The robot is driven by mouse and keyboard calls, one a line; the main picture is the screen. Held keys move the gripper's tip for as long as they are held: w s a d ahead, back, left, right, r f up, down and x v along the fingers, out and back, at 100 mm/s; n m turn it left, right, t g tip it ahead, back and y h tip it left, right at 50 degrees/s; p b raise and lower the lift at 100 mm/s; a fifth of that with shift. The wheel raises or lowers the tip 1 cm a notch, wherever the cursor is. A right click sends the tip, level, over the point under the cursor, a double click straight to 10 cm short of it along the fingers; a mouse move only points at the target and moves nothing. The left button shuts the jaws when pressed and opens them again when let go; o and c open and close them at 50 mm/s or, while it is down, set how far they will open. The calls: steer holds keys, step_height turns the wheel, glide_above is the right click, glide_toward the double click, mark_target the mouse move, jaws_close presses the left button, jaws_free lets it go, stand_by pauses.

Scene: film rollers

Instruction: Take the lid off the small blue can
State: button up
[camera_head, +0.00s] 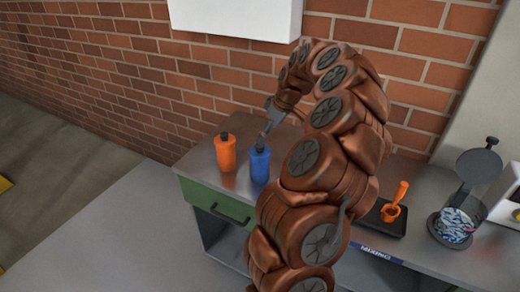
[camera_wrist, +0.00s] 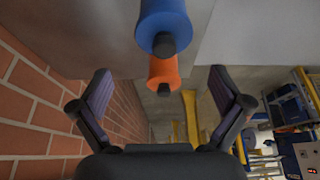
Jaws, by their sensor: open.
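The small blue can (camera_head: 260,166) stands upright on the metal counter, with its dark lid (camera_head: 260,143) on top. In the wrist view the blue can (camera_wrist: 163,18) is at the top centre, its dark lid (camera_wrist: 164,44) pointing down the picture. My gripper (camera_head: 268,126) is just above and behind the lid in the head view; a finger shows close to it, and I cannot tell if they touch. In the wrist view my gripper (camera_wrist: 160,80) is open, its fingers spread wide, with nothing held between them.
An orange can (camera_head: 225,153) with a dark lid stands left of the blue can. A black tray (camera_head: 372,222) with an orange item (camera_head: 391,211) and a round container (camera_head: 452,227) of blue pieces are at right. The brick wall (camera_head: 190,70) and a white box (camera_head: 235,18) are behind.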

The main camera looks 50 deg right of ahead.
mark_target(260, 146)
steer(key=shift+a+p+x, duration=0.15)
steer(key=shift+p+x, duration=0.55)
steer(key=shift+x, duration=0.95)
steer(key=shift+a+p+x, duration=0.15)
steer(key=shift+p+x, duration=0.55)
steer(key=shift+x, duration=0.9)
steer(key=shift+s, duration=0.1)
steer(key=c, duration=1.5)
steer(key=shift+f, duration=0.1)
steer(key=shift+c, duration=1.4)
